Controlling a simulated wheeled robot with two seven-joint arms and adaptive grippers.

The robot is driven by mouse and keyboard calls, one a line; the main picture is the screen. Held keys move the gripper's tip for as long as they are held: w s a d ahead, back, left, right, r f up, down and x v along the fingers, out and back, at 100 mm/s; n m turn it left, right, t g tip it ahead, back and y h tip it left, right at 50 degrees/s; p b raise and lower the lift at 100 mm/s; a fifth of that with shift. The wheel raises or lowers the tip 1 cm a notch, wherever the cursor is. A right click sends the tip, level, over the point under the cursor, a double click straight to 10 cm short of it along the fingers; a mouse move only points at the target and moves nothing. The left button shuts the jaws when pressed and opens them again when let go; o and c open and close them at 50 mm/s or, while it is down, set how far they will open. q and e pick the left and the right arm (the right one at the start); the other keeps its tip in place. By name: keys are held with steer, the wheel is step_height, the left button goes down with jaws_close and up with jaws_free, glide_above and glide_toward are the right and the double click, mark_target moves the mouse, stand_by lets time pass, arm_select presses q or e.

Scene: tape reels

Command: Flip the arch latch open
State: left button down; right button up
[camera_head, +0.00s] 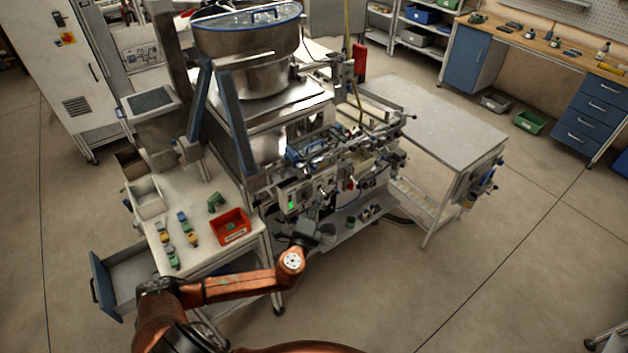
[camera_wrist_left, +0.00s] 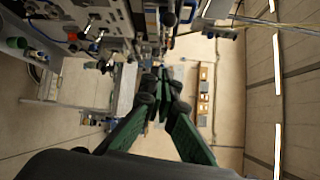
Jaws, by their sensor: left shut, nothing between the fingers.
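The feeder machine (camera_head: 330,160) stands in the middle of the head view, with a steel bowl (camera_head: 246,42) on top and a crowded front of rails, brackets and a control box (camera_head: 292,196) with a green display. I cannot pick out the arch latch for certain among these small parts. My left gripper (camera_head: 318,228) is just in front of the machine's lower front, below the control box. In the left wrist view its green fingers (camera_wrist_left: 161,82) are together and empty. Machine parts fill the upper left of that view, apart from the fingertips as far as I can tell. My right gripper is not in view.
A side table (camera_head: 190,200) at left holds a red bin (camera_head: 230,226) and several small coloured parts. An open drawer (camera_head: 130,275) sticks out below it. A grey table (camera_head: 440,115) adjoins the machine at right. The floor (camera_head: 440,270) at front right is clear.

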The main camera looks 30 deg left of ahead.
mark_target(304, 171)
arm_select(q)
steer(key=w+a+p, duration=0.3)
steer(key=w+a, duration=0.2)
steer(key=w, duration=0.2)
steer(key=shift+w+a, duration=0.3)
steer(key=shift+a, duration=0.1)
stand_by(0.3)
